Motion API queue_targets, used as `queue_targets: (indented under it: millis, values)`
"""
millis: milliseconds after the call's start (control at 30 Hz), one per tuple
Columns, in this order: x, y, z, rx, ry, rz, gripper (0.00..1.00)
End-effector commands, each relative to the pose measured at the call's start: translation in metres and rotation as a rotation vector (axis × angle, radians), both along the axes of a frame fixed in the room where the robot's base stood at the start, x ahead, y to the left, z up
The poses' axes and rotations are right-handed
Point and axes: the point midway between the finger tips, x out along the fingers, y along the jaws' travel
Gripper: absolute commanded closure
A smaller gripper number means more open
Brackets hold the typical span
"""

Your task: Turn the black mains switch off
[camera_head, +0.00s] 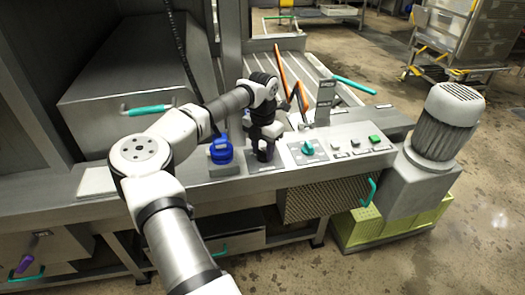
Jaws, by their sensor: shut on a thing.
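My gripper (264,150) points down at the control panel top, between the blue knob and the teal knob. Its dark fingers are shut on the black mains switch, which is mostly hidden by them and hard to tell apart from them. The switch's exact turn angle cannot be read from this view.
A blue knob (221,150) stands just left of my gripper, and a teal knob (307,148) sits on a pale plate to its right. A green button (375,139) is farther right. An upright metal plate (324,103) rises behind. A grey motor (447,120) stands beyond the panel's right end.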

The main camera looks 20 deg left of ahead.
Motion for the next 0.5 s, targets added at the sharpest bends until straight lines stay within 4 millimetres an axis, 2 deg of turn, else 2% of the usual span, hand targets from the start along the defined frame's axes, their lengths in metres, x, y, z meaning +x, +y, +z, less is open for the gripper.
queue_targets:
  millis: [200,500]
  values:
    - [-0.0004,0.0005,0.0003,0.002,0.000,0.085,0.85]
    - [-0.0005,0.0004,0.0008,0.002,0.001,0.121,0.85]
